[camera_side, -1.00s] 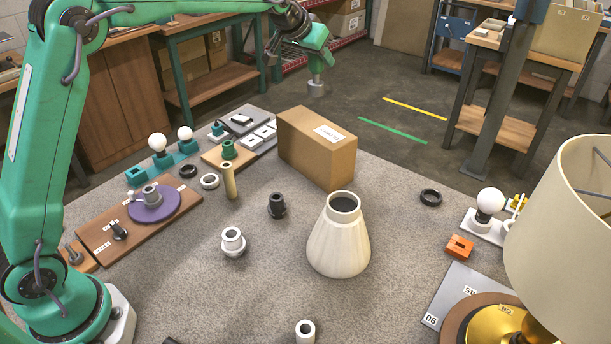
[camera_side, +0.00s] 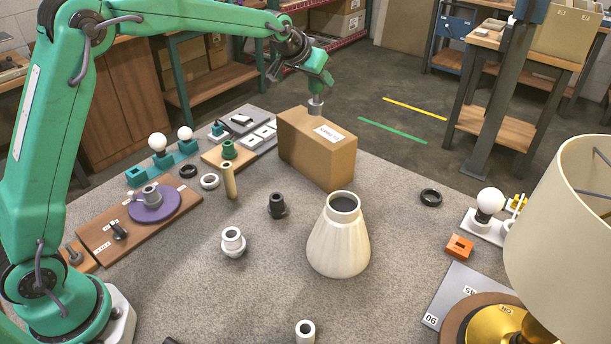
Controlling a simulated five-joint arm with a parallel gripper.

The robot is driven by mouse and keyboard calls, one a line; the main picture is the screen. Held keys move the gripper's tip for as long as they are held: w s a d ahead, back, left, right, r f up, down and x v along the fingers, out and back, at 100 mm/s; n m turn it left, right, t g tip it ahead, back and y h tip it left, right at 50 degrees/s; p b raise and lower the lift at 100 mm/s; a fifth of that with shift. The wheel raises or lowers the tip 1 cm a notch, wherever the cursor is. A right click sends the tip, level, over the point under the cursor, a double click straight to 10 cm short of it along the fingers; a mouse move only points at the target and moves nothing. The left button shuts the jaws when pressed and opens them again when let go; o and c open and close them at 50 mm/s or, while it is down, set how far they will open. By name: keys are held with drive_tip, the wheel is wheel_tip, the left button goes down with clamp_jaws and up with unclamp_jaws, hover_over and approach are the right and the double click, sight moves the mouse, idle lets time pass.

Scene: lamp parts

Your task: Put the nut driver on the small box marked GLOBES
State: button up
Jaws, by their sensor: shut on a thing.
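My gripper (camera_side: 318,72) is at the top centre, over the back of the cardboard box, and is shut on the nut driver (camera_side: 315,105). The nut driver hangs about upright, with its grey cylindrical end down; its upper part is hard to tell apart from my green gripper. The small box (camera_side: 318,160) is brown and closed, with a white label on top whose writing is too small to read. The grey end is at or just above the box's top near its back edge; I cannot tell whether they touch.
A white fluted cone (camera_side: 338,240) stands in front of the box. A tan tube (camera_side: 229,182), a black socket (camera_side: 277,206) and a white socket (camera_side: 233,242) stand to the left. A large lampshade (camera_side: 565,230) fills the right.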

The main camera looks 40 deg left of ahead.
sight(318, 89)
drive_tip(key=shift+f, duration=1.75)
drive_tip(key=shift+f, duration=0.15)
drive_tip(key=o, duration=1)
drive_tip(key=shift+v, duration=6.1)
